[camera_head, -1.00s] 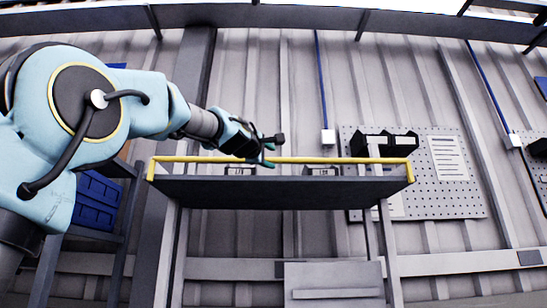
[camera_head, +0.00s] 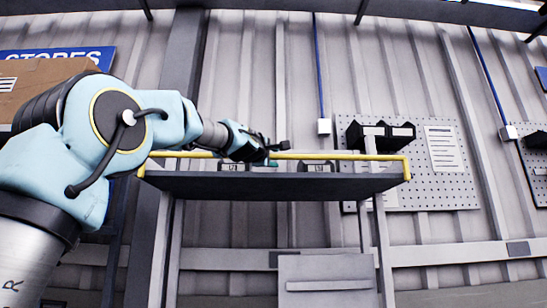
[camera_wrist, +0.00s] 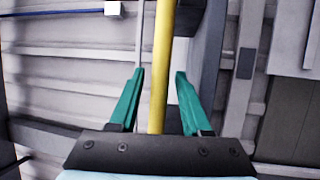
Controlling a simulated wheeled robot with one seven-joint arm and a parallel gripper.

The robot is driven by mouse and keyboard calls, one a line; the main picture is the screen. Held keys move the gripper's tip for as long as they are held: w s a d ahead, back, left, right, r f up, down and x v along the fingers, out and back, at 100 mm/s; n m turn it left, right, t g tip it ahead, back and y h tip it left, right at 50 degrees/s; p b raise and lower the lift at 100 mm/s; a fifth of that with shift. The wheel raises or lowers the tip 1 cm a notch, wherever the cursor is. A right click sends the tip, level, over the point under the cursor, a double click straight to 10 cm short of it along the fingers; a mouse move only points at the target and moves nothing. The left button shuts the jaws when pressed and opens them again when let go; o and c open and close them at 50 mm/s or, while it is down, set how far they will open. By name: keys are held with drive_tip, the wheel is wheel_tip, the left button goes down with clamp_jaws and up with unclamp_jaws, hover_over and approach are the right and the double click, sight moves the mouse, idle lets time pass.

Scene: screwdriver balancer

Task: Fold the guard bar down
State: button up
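The yellow guard bar (camera_head: 345,157) runs along the front of a dark raised shelf (camera_head: 270,186), standing up above the shelf edge on short end posts. My gripper (camera_head: 272,153) is at the bar, near the middle of its length. In the wrist view, the bar (camera_wrist: 161,60) passes between the two green fingers of my gripper (camera_wrist: 160,76). The fingers stand apart with a gap on each side of the bar, so the gripper is open. Whether the palm touches the bar cannot be told.
Small dark boxes with labels (camera_head: 318,166) sit on the shelf behind the bar. A pegboard (camera_head: 465,185) with black bins (camera_head: 380,135) hangs on the wall to the right. A grey panel (camera_head: 327,280) stands below the shelf. A cardboard box (camera_head: 45,90) is at the far left.

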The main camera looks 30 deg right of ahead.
clamp_jaws()
idle(1.2)
